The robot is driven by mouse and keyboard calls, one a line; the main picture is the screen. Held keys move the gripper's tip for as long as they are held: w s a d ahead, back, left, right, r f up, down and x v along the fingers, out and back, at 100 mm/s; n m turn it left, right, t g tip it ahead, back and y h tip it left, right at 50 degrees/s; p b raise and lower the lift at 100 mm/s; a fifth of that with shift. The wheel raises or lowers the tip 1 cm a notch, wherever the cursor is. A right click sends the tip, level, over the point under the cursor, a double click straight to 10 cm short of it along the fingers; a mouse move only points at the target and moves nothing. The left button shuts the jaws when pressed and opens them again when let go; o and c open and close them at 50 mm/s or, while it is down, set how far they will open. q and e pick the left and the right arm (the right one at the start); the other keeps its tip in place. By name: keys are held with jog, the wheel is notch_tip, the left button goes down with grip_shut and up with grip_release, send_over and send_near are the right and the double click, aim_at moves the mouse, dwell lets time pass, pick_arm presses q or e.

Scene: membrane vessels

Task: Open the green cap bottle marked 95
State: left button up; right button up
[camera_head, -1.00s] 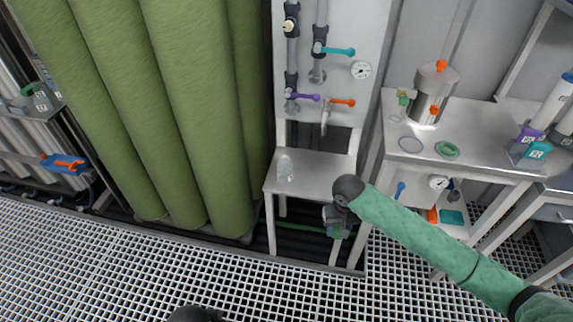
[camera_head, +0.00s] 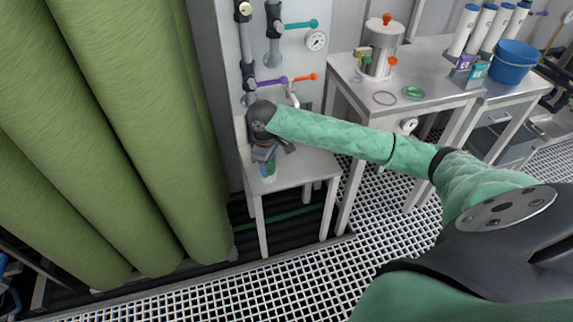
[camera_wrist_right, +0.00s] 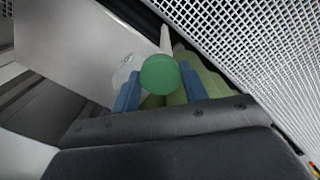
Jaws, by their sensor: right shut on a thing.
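In the right wrist view, a round green cap (camera_wrist_right: 160,75) sits between the two blue fingertips of my right gripper (camera_wrist_right: 161,90), which is shut on the green-capped bottle. In the head view, my right gripper (camera_head: 268,158) points down over the small white table (camera_head: 310,168). A small green part of the bottle (camera_head: 270,177) shows below the fingers. I cannot tell whether its base touches the tabletop, and no 95 marking is readable. A clear glass vessel (camera_wrist_right: 124,72) stands beside the cap in the wrist view; the arm seems to hide it in the head view. My left gripper is not in view.
A white valve panel (camera_head: 236,60) with coloured handles rises behind the table. Tall green cylinders (camera_head: 150,130) stand close on the left. The table's right part is bare.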

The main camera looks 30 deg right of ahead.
jog(key=w+d+r+n+b, duration=0.2)
jog(key=d+r+n, duration=0.3)
jog(key=d+r, duration=0.2)
jog(key=w+d+r+n+b, duration=0.3)
jog(key=d+r+n, duration=0.3)
jog(key=r, duration=0.1)
send_over(295, 171)
notch_tip(295, 171, down, 22)
jog(key=shift+f+p, duration=0.25)
jog(key=shift+p, duration=0.05)
jog(key=shift+a+f, duration=0.1)
jog(key=shift+f, duration=2.25)
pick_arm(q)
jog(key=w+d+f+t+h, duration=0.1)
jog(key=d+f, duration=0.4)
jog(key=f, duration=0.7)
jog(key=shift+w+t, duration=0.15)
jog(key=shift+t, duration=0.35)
pick_arm(e)
jog(key=o, duration=1.1)
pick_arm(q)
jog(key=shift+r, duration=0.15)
